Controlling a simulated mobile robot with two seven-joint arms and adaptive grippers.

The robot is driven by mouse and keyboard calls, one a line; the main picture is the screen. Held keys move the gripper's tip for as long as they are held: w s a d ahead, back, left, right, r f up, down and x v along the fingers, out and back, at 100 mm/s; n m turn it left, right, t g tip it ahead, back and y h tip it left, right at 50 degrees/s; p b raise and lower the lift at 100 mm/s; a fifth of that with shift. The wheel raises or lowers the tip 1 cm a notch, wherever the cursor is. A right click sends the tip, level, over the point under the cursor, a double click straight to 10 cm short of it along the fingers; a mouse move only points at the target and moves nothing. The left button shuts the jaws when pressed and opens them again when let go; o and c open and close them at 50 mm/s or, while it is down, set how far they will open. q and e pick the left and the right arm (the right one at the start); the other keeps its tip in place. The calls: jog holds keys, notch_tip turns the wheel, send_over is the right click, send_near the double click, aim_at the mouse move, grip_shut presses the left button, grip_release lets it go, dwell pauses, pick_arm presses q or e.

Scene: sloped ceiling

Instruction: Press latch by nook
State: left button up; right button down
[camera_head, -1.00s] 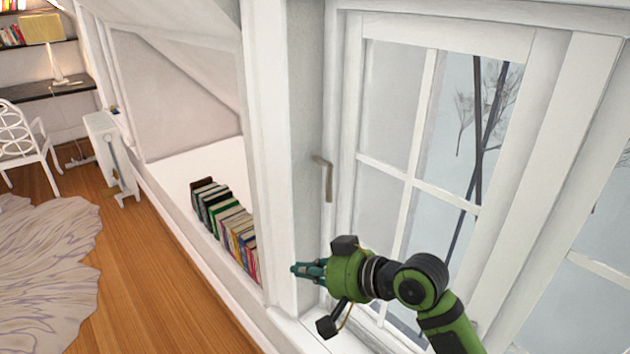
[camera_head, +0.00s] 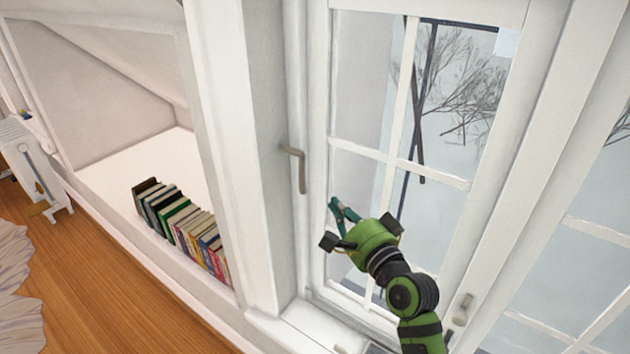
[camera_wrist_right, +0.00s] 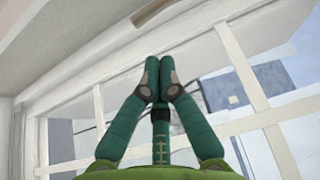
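The latch (camera_head: 297,168) by the nook is a grey-beige lever handle on the white window frame, just right of the post that borders the book nook. In the right wrist view a beige bar, which looks like the same latch (camera_wrist_right: 152,12), shows at the top edge, beyond the fingertips. My right gripper (camera_head: 337,206) is below and to the right of the latch in the head view, apart from it, in front of the window. Its teal fingers (camera_wrist_right: 159,75) come together at the tips and hold nothing. My left gripper is not in view.
A row of books (camera_head: 180,225) stands in the white nook at the left. A second handle (camera_head: 463,309) is on the frame lower right. The paned window (camera_head: 445,130) fills the right side. A white radiator (camera_head: 35,170) stands at the far left.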

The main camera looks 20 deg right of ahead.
jog(key=w, duration=0.3)
jog(key=w+a+p, duration=0.1)
jog(key=w, duration=0.2)
jog(key=w+a+p, duration=0.1)
jog(key=w, duration=0.2)
jog(key=shift+w+r, duration=0.15)
jog(key=shift+w, duration=0.25)
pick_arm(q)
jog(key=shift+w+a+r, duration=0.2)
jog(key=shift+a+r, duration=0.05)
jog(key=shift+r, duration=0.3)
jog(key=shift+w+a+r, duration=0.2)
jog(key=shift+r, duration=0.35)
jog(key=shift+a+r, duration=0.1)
pick_arm(e)
jog(key=shift+d, duration=0.15)
